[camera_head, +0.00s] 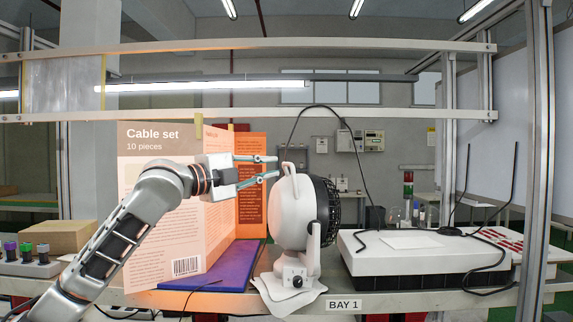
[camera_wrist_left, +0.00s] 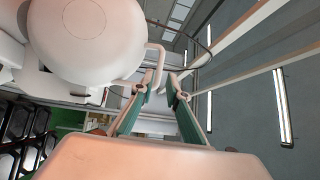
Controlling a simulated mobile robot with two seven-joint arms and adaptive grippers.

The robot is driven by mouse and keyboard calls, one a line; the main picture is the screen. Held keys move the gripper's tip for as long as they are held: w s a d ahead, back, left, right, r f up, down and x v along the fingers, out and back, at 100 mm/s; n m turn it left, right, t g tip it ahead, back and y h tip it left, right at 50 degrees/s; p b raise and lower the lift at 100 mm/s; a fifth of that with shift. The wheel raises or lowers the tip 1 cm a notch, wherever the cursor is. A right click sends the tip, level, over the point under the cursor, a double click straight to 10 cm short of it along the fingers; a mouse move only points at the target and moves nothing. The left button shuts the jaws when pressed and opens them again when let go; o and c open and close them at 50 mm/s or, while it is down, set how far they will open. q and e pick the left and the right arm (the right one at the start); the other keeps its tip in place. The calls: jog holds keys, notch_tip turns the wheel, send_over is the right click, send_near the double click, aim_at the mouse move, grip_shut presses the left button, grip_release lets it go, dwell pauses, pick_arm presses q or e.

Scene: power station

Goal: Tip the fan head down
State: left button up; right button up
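The white fan (camera_head: 293,220) stands on the bench, its round head upright with the dark grille (camera_head: 329,212) facing right. In the left wrist view the rounded fan head (camera_wrist_left: 95,38) fills the upper left, and the handle (camera_wrist_left: 160,58) shows near the tips of my open left gripper (camera_wrist_left: 160,82). I cannot tell whether they touch. My right gripper is not in view.
A tall "Cable set" board (camera_head: 160,225) stands behind my left arm, with a purple mat (camera_head: 225,270) in front of it. A white box (camera_head: 410,262) with cables lies right of the fan. A metal rail (camera_head: 250,115) crosses above the bench.

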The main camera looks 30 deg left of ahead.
aim_at(286, 165)
pick_arm(q)
jog(key=p+x, duration=0.1)
jog(key=x, duration=0.6)
grip_shut()
